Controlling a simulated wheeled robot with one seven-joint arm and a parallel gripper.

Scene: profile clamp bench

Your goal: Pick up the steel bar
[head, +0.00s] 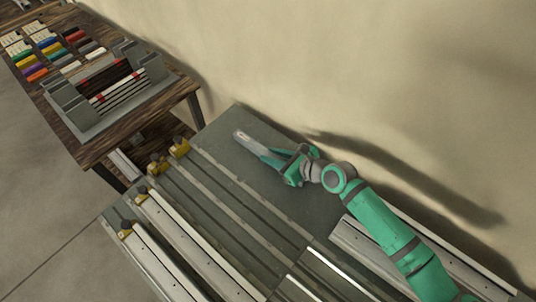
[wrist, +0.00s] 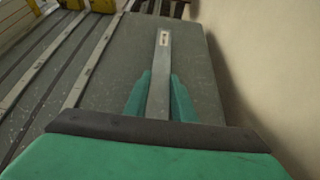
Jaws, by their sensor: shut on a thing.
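The steel bar (head: 249,142) is a flat grey strip with a small pale label near its far end. In the head view it sticks out from my green gripper (head: 275,157) toward the upper left, over the back part of the grey bench top. In the wrist view the bar (wrist: 161,75) points straight away from me between the two green fingers of my gripper (wrist: 160,97). The fingers are shut on the bar. Its near end is hidden behind my gripper. I cannot tell how far the bar is above the bench.
The grey bench (head: 232,122) carries long parallel rails (head: 215,245) with yellow-and-black clamps (head: 180,147) at their far ends. A wall (head: 400,90) runs close along the right. A wooden table (head: 120,135) at upper left holds a grey rack (head: 110,85) and coloured blocks.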

